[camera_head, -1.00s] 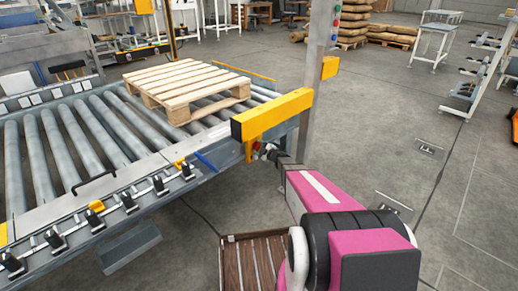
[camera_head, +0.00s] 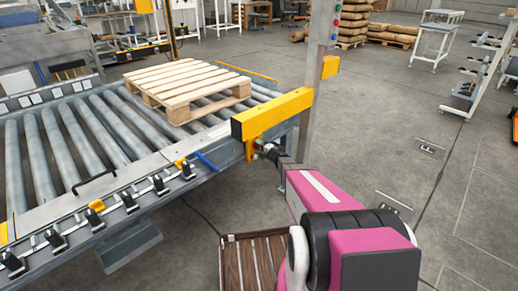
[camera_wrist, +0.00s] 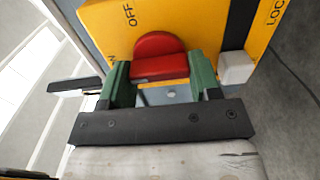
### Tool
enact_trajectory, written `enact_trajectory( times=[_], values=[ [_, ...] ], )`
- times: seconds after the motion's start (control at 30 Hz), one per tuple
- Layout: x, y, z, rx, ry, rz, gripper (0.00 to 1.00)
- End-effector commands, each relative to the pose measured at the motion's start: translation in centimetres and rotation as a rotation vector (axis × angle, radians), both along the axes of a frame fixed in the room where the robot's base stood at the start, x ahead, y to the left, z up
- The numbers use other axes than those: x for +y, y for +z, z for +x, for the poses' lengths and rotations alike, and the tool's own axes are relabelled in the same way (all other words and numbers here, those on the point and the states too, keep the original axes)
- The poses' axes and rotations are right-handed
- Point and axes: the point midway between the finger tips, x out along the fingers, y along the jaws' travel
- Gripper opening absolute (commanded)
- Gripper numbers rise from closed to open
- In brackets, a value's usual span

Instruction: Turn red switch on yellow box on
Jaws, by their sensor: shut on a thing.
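In the wrist view, the yellow box (camera_wrist: 203,22) fills the top, with the lettering OFF and part of LOC on its face and what looks like the end of ON at its left edge. The red switch (camera_wrist: 160,58) is a rounded red knob on the box. My gripper (camera_wrist: 161,84) has its two green fingers on either side of the knob and is shut on it. In the head view, my gripper (camera_head: 270,153) is small and partly hidden at the box beside the conveyor's corner post. The knob cannot be made out there.
A roller conveyor (camera_head: 72,143) with a wooden pallet (camera_head: 183,83) on it stands to the left. A yellow beam (camera_head: 272,115) sits just above my gripper by a grey post (camera_head: 313,80). A brown slatted platform (camera_head: 253,262) lies below. The floor to the right is mostly clear.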

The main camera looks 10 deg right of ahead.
Motion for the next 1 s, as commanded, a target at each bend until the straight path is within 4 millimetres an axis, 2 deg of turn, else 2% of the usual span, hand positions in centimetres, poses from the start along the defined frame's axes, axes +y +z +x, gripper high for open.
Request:
enact_trajectory(
  times=[0.43,0.47,0.5,0.53,0.83,1.0],
  values=[
    [0.0,-0.1,-0.1,-0.005,0.001,-0.011,0.34],
    [0.0,-0.1,-0.1,-0.005,0.001,-0.011,0.67],
    [0.0,-0.1,-0.1,-0.005,0.001,-0.011,0.8],
    [0.0,-0.1,-0.1,-0.004,0.001,-0.011,0.83],
    [-0.1,0.0,-0.2,-0.004,0.0,-0.008,0.83],
    [-1.1,0.0,-1.7,-0.004,-0.001,-0.008,0.83]
  ],
)
